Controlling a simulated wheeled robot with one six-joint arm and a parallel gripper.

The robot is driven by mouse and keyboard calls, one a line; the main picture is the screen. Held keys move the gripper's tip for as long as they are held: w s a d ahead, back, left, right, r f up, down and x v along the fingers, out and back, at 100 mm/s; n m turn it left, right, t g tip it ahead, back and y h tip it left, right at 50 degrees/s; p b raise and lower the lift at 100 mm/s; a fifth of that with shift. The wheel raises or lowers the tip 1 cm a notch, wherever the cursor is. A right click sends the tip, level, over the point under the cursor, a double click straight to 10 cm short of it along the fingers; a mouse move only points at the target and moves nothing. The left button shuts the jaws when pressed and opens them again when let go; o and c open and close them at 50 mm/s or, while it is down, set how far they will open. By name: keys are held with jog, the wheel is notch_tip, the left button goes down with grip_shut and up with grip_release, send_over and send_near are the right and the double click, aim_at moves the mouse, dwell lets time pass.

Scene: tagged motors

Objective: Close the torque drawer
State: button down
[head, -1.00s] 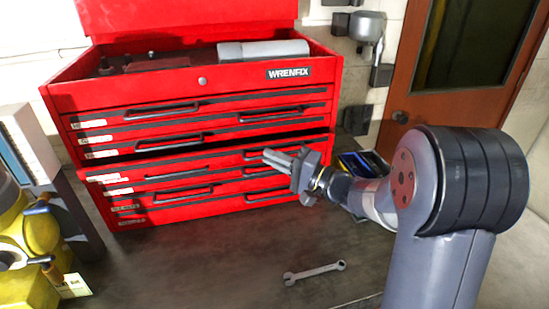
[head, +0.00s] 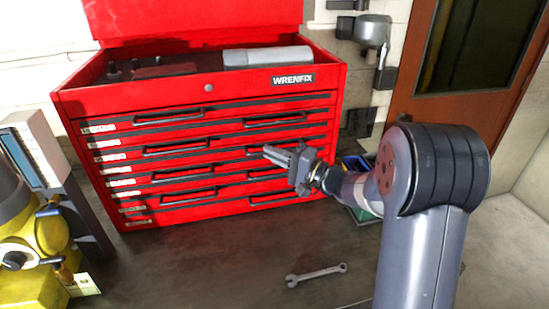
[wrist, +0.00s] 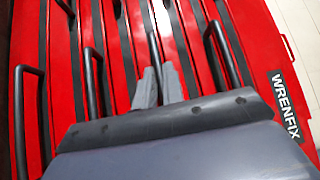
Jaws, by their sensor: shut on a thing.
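The red tool chest (head: 195,91), marked WRENFIX, has several rows of drawers with black bar handles and small labels at the left, too blurred to read. My gripper (head: 268,151) is at the right-hand handle (head: 254,151) of a middle drawer (head: 225,152). In the wrist view its two grey fingers (wrist: 157,84) are shut around a black bar handle (wrist: 154,48). That drawer's front looks level with its neighbours, with no clear gap above it. The fingers hide part of the handle.
A wrench (head: 316,273) lies on the dark bench top (head: 225,260). A yellow machine (head: 40,240) stands at the left. A bin with blue and yellow items (head: 357,165) sits behind my arm. The bench in front of the chest is mostly clear.

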jog(key=shift+r, duration=0.5)
jog(key=c, duration=1.8)
grip_release()
jog(key=shift+w, duration=0.1)
jog(key=shift+o, duration=1.4)
jog(key=shift+a+f, duration=0.2)
jog(key=shift+f, duration=0.05)
jog(key=shift+d+f, duration=0.1)
jog(key=s+b+v, duration=0.1)
jog(key=b+v, duration=0.1)
jog(key=v, duration=0.9)
jog(key=shift+s+a, duration=0.3)
jog(key=shift+a, duration=0.15)
jog(key=x, duration=0.9)
jog(key=shift+w+p, duration=0.25)
jog(key=shift+p, duration=0.2)
